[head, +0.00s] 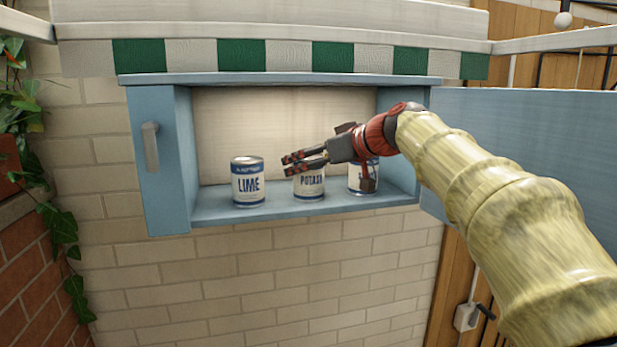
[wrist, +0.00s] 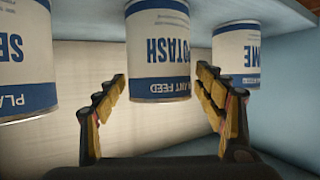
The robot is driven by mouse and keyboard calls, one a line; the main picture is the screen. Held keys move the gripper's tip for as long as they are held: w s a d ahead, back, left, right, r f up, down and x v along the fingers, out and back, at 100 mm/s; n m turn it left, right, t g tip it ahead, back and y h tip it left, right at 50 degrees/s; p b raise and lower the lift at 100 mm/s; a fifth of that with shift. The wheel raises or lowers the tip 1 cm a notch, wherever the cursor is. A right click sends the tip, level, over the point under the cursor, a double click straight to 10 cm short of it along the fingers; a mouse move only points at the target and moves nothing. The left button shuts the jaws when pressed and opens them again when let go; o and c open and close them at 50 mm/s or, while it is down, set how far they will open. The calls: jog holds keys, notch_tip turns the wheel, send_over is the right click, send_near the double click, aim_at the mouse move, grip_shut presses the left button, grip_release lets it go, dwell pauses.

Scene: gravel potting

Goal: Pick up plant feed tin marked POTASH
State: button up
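The POTASH tin (head: 309,184), white with blue bands, stands upright on the cupboard shelf, the middle one of three tins. My gripper (head: 288,166) covers its top in the head view. In the wrist view, which looks upside down, the POTASH tin (wrist: 158,50) appears between and beyond the two fingertips of my gripper (wrist: 161,76). The fingers are spread wide, with a gap showing on each side of the tin. The gripper is open and holds nothing.
The LIME tin (head: 248,182) stands to the left on the shelf (head: 225,214). A third tin (head: 355,180) stands to the right, partly hidden by my gripper. The cupboard's side walls and top edge enclose the space; its open door (head: 530,130) is at right.

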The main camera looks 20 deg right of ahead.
jog(key=c, duration=1.4)
jog(key=shift+o, duration=0.2)
